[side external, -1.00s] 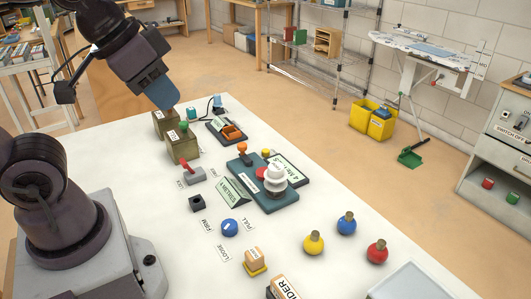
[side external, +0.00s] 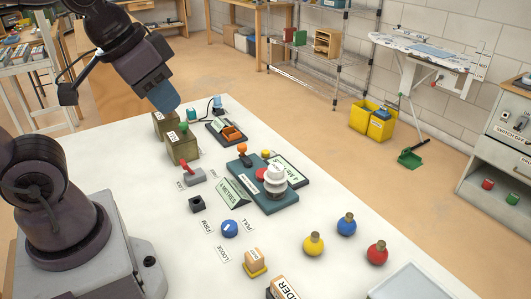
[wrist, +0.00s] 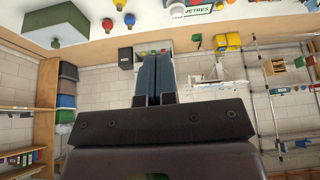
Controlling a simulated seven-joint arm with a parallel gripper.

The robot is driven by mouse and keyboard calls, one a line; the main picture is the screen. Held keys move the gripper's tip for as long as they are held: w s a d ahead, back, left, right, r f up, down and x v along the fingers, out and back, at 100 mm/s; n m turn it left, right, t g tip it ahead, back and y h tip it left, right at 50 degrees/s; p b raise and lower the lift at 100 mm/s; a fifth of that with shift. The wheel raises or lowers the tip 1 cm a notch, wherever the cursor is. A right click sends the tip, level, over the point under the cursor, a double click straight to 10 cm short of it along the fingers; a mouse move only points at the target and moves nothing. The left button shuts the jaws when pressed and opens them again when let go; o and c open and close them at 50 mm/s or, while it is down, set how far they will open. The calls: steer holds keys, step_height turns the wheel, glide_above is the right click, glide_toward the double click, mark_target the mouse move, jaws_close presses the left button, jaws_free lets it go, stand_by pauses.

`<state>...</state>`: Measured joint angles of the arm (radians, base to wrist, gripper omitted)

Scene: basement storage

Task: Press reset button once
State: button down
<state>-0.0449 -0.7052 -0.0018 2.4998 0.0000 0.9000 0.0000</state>
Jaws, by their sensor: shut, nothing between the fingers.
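No label reading "reset" is legible. On the white table (side external: 320,207), a teal panel (side external: 283,201) carries a red button (side external: 261,174), partly hidden by a white stacked, rounded piece (side external: 275,184), and an orange-topped stick (side external: 242,149). A small yellow knob (side external: 265,154) shows beside it. A blue round button (side external: 230,228) sits nearer, between paper labels. A green-topped box (side external: 183,146) stands at the far left. My gripper (side external: 166,103) is shut and empty, raised above the table's far left end, touching nothing. Its blue fingers show in the wrist view (wrist: 154,78).
Yellow (side external: 313,243), blue (side external: 346,224) and red (side external: 377,252) round-bodied pieces stand front right. A white tray (side external: 408,280) lies at the front edge.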

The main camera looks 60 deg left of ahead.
steer(key=w+a+f+n+g+y, duration=0.1)
steer(key=w+a+f+g, duration=0.1)
steer(key=w+a+f, duration=0.15)
steer(key=m+t, duration=0.6)
steer(key=m, duration=0.3)
glide_above(266, 152)
step_height(266, 152, down, 18)
steer(key=shift+f, duration=4.45)
steer(key=shift+f, duration=0.1)
